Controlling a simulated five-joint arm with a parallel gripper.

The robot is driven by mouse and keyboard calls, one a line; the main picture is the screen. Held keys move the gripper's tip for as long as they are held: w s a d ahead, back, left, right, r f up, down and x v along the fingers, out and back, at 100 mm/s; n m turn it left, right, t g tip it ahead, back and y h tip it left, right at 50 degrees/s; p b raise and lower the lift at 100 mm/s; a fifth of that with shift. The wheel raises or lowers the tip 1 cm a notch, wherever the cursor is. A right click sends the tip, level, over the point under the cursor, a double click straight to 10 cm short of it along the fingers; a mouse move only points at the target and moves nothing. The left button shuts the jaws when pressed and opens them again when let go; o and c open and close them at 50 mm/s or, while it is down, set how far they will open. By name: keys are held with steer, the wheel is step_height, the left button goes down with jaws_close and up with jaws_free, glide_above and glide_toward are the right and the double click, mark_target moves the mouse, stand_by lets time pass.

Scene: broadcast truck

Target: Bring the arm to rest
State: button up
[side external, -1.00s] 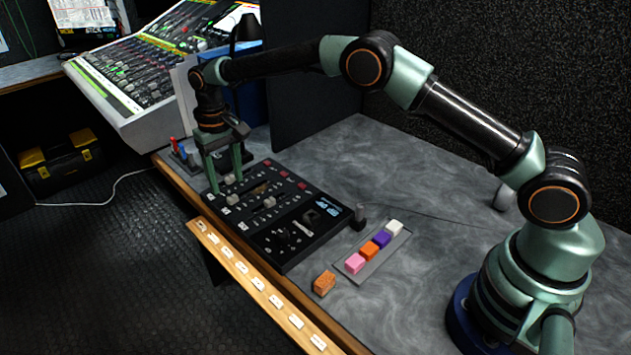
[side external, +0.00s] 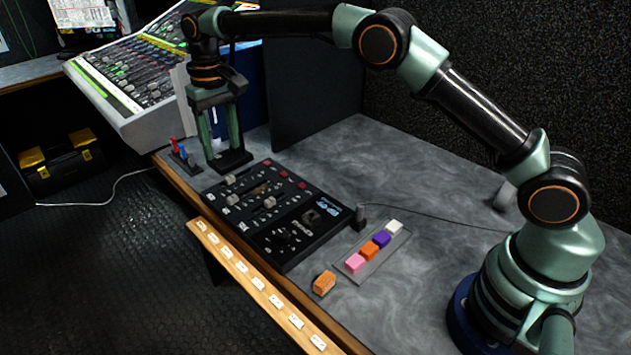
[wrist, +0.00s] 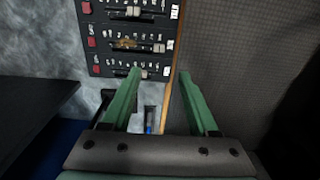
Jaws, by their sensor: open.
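My gripper (side external: 226,160) is at the far left end of the table in the side view, pointing down, with its green fingers apart and nothing between them. It hangs above the far end of the black control panel (side external: 268,243), clear of its sliders. The panel carries several grey slider caps, red buttons and a brownish patch.
A tray (side external: 357,262) with pink, orange, purple and white blocks lies right of the panel. An orange block (side external: 324,283) sits beside it. A small rack with red and blue items (side external: 180,152) stands at the table's left edge. A dark partition (side external: 310,90) stands behind.

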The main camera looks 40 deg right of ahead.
steer(key=s+d+r+t, duration=0.3)
steer(key=s+d+r, duration=0.6)
steer(key=s+r, duration=0.3)
steer(key=s+d+f+t, duration=0.1)
steer(key=s+d+f, duration=0.1)
steer(key=s, duration=0.5)
steer(key=s+d+f+t, duration=0.1)
steer(key=s+d, duration=0.3)
steer(key=s, duration=0.3)
steer(key=shift+s+f, duration=0.25)
steer(key=shift+f, duration=0.15)
